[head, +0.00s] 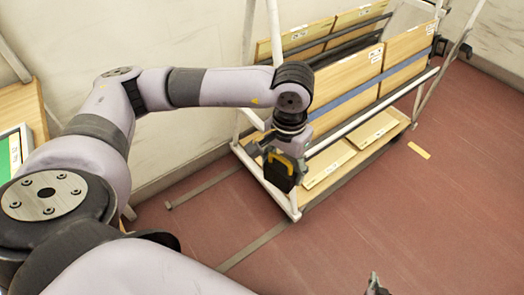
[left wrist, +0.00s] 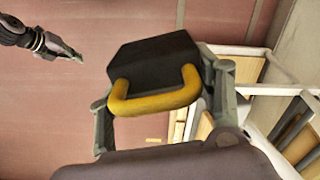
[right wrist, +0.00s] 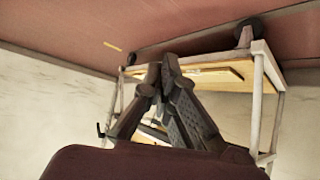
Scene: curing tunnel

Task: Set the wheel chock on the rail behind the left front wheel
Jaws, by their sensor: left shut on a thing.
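The wheel chock (head: 278,177) is a black block with a yellow handle. My left gripper (head: 287,152) is shut on it and holds it in front of the near end of the cart (head: 295,205). In the left wrist view the chock (left wrist: 155,58) sits between the fingers, its yellow handle facing my wrist. Grey rail strips (head: 253,246) run along the red floor towards the cart. The left front wheel cannot be made out in the head view. The right wrist view shows two dark cart wheels (right wrist: 248,33). My right gripper (right wrist: 160,68) is empty, its fingertips together; it also shows in the head view (head: 374,286).
The cart carries several upright wooden boards (head: 350,83) and flat ones on its lower deck. A pale wall stands behind it. A wooden stand with a green screen (head: 14,150) is at far left.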

